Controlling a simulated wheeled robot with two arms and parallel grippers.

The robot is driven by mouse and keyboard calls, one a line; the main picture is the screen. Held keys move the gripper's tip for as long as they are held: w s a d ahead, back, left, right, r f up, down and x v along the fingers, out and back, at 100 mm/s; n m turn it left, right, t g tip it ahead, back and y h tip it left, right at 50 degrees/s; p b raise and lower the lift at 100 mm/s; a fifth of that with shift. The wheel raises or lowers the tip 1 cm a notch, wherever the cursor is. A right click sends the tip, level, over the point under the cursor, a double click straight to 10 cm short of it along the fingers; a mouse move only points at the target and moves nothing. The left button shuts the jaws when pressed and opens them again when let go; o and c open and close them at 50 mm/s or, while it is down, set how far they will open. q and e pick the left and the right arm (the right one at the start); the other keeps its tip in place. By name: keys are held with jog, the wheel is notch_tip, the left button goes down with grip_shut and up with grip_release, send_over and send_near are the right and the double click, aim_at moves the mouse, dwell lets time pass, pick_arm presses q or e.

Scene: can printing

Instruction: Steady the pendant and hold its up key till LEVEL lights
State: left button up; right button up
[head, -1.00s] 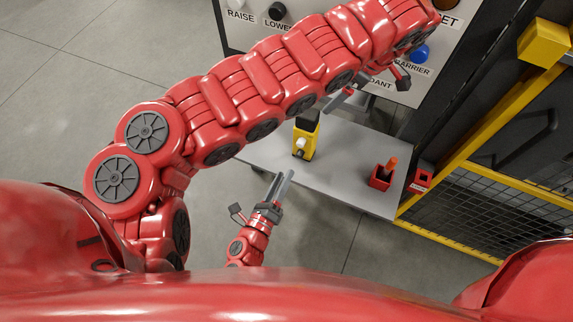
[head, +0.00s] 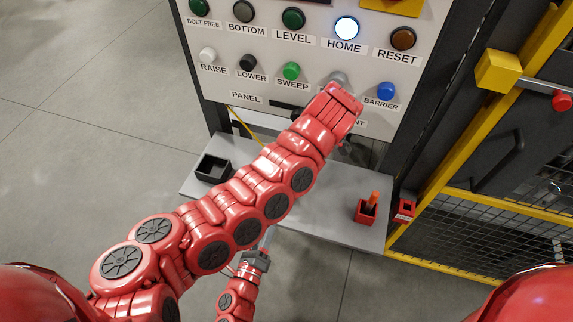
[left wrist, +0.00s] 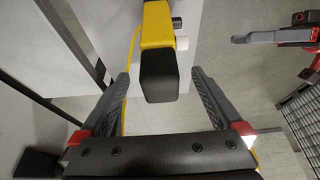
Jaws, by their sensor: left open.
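The yellow pendant with a black end (left wrist: 157,55) lies between the spread fingers of my open left gripper (left wrist: 160,73) in the left wrist view. A white key and a dark key show on its right side. In the head view my left arm hides the pendant and the left gripper. The LEVEL lamp (head: 293,18) is dark green and unlit. My right gripper (head: 258,250) is below my left arm, its fingers mostly hidden; it also shows in the left wrist view (left wrist: 252,38), apart from the pendant.
The HOME lamp (head: 346,28) is lit white on the button panel (head: 225,70). The grey shelf (head: 315,222) holds a black tray (head: 212,168) and a red holder (head: 365,211) with an orange-topped item. A yellow-framed mesh fence (head: 490,235) stands at right.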

pick_arm(q)
jog(key=shift+x, duration=2.8)
grip_shut()
